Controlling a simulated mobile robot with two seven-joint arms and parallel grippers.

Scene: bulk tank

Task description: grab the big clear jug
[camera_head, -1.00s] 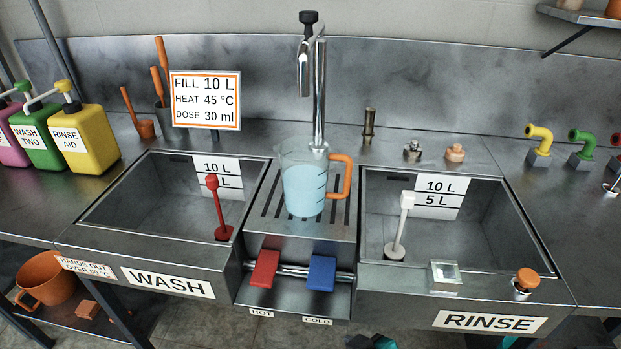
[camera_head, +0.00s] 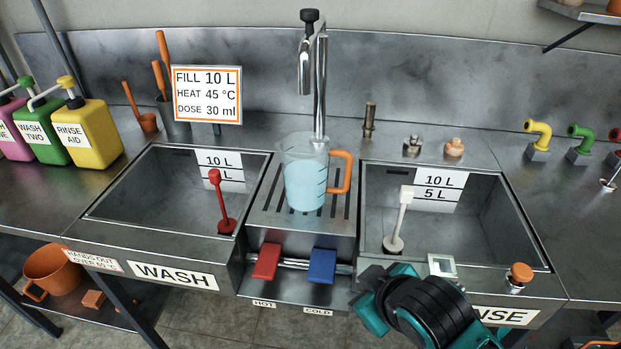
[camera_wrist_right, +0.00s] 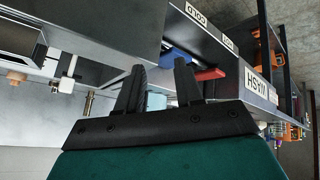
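The big clear jug (camera_head: 306,185) stands upright on the slatted drain grate (camera_head: 335,222) between the two basins, under the tall tap. It holds light blue liquid, and its orange handle (camera_head: 341,172) points right. My right gripper (camera_head: 368,288) is in front of the counter, below and right of the jug and apart from it. In the right wrist view its two dark fingers (camera_wrist_right: 158,82) are spread with nothing gripped. A pale blue part of the jug (camera_wrist_right: 156,102) shows beyond them, partly hidden by the gripper. My left gripper is not in view.
The chrome tap (camera_head: 319,90) rises behind the jug. Red (camera_head: 266,262) and blue (camera_head: 322,265) pedals are below the grate. A red lever (camera_head: 220,200) stands at the wash basin, a white lever (camera_head: 400,218) at the rinse basin. A clear block (camera_head: 442,265) sits on the rinse basin's front edge.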

